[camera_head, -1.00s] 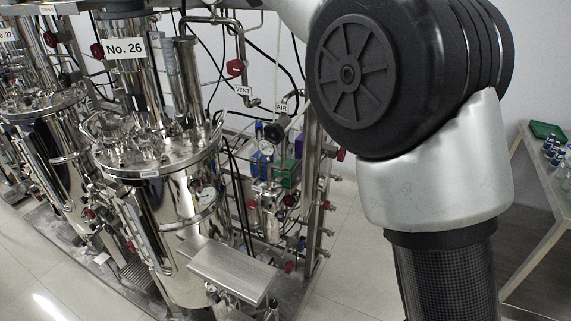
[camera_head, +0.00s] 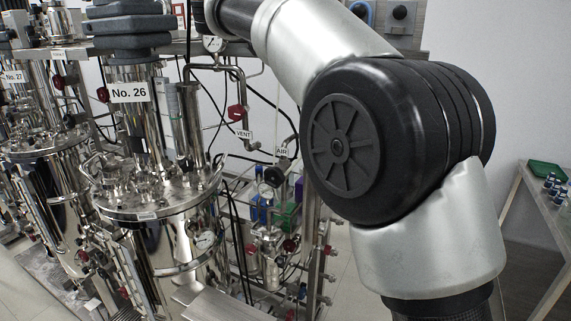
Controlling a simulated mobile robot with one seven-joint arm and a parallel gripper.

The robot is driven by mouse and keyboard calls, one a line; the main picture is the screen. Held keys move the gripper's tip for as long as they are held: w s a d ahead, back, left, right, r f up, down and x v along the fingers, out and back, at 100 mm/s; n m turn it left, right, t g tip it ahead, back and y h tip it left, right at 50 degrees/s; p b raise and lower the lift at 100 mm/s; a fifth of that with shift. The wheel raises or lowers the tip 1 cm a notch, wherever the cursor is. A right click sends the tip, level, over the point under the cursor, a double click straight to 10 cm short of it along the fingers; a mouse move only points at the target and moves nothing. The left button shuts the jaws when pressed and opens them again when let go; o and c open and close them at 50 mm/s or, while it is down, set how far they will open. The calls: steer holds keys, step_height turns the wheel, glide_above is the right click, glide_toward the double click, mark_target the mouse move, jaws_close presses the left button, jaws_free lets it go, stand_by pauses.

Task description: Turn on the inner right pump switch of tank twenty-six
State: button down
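Tank No. 26 is a shiny steel vessel (camera_head: 150,195) at left centre, with a white "No. 26" label (camera_head: 129,92) on the column above its lid. A grey panel at the top right, partly behind my arm, carries a black round knob (camera_head: 400,12) and a blue-rimmed round part (camera_head: 361,12). I cannot tell whether either is a pump switch, and no pump switch can be made out for certain. My arm crosses the upper middle and right. Its far end runs off the top edge, so my gripper is out of view.
Pipes with VENT (camera_head: 243,134) and AIR (camera_head: 282,152) tags and red valve knobs (camera_head: 236,112) stand right of the tank. Tank No. 27 (camera_head: 40,150) is at the left. A side table (camera_head: 535,215) with a green tray (camera_head: 547,170) is at the far right.

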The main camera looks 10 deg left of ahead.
steer(key=shift+w, duration=0.2)
steer(key=shift+w+d, duration=0.2)
steer(key=shift+w, duration=0.2)
steer(key=shift+s, duration=0.1)
steer(key=shift+s+a+f, duration=0.1)
steer(key=shift+s+b, duration=0.4)
steer(key=shift+b, duration=0.1)
steer(key=shift+w+a, duration=0.1)
steer(key=shift+a, duration=0.15)
steer(key=shift+w+a+p, duration=0.2)
steer(key=shift+a+p, duration=0.25)
steer(key=shift+a, duration=0.25)
steer(key=shift+w+a+p, duration=0.2)
steer(key=shift+a+p, duration=0.25)
steer(key=shift+a, duration=0.2)
